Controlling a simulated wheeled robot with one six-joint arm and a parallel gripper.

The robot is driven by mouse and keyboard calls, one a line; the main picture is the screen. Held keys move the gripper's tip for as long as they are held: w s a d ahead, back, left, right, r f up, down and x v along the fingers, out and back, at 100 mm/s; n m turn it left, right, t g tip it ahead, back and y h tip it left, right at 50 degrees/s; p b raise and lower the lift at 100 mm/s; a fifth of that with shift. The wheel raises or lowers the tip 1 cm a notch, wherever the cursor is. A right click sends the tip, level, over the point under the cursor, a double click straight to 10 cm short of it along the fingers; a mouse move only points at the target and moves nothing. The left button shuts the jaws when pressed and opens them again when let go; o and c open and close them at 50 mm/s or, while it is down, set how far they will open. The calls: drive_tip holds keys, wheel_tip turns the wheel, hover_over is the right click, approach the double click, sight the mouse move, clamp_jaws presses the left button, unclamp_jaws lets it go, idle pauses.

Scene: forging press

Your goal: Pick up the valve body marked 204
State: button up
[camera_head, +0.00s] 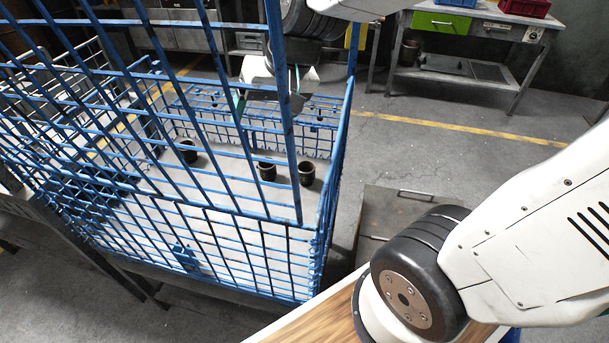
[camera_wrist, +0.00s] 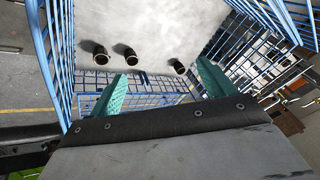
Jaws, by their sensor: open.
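Three dark, hollow cylindrical parts that look like valve bodies stand apart on the pale floor of a blue wire cage: a left one (camera_head: 187,151), a middle one (camera_head: 267,171) and a right one (camera_head: 306,173). In the wrist view the three also show, two close together (camera_wrist: 101,54) (camera_wrist: 130,55) and one apart (camera_wrist: 178,67). No number can be read on any, so I cannot tell which is 204. My gripper (camera_wrist: 164,80) is open and empty, its green fingers spread above the cage floor. In the head view my gripper (camera_head: 268,96) is partly hidden by a blue post.
The blue wire cage (camera_head: 225,210) has tall bars on the near side and a lower far wall. A workbench (camera_head: 478,28) with a green drawer and coloured bins stands at the back right. A dark plate with a handle (camera_head: 405,204) lies right of the cage.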

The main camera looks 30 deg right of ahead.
drive_tip(key=w+f+m+t+h, duration=0.2)
drive_tip(key=w+f+m, duration=0.1)
drive_tip(key=w+f, duration=0.6)
drive_tip(key=w+f+m+t+h, duration=0.15)
drive_tip(key=w+f+m, duration=0.25)
drive_tip(key=w+f, duration=0.5)
drive_tip(key=m+g+h, duration=0.3)
drive_tip(key=m+h, duration=0.2)
drive_tip(key=h, duration=0.6)
approach(310, 165)
drive_tip(key=shift+a+f, duration=0.35)
drive_tip(key=shift+a, duration=0.15)
drive_tip(key=shift+s+d+f+h, duration=0.15)
drive_tip(key=shift+d+h, duration=0.1)
drive_tip(key=shift+h, duration=0.1)
drive_tip(key=x, duration=0.7)
drive_tip(key=shift+d, duration=0.25)
drive_tip(key=c, duration=1.3)
drive_tip(key=shift+c, duration=0.2)
